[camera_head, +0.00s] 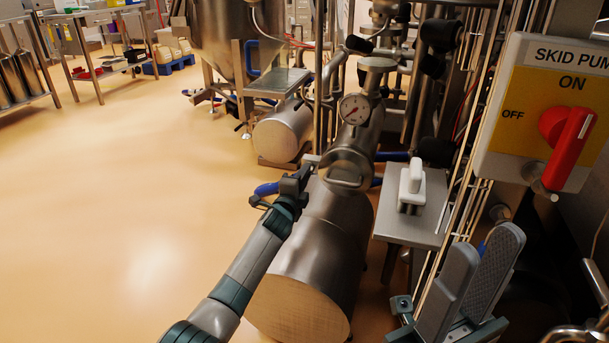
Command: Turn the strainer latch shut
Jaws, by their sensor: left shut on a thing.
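The strainer (372,125) is a slanted steel body with a round end cap (350,160) and a curved handle. A pressure gauge (354,109) sits on its upper part. My left arm reaches up from the lower left. Its gripper (306,168) is shut at the left edge of the cap, on what appears to be the strainer latch (311,158). The fingers hide most of the latch, so I cannot tell its exact angle. My right gripper (485,242) is at the lower right, with its two grey pads apart and nothing between them.
A large steel cylinder (312,261) lies below the strainer. A grey shelf (425,219) holds a white brush (412,184) to its right. A pump switch box (505,135) with a red knob and thin pipes stand near my right gripper. The floor at left is clear.

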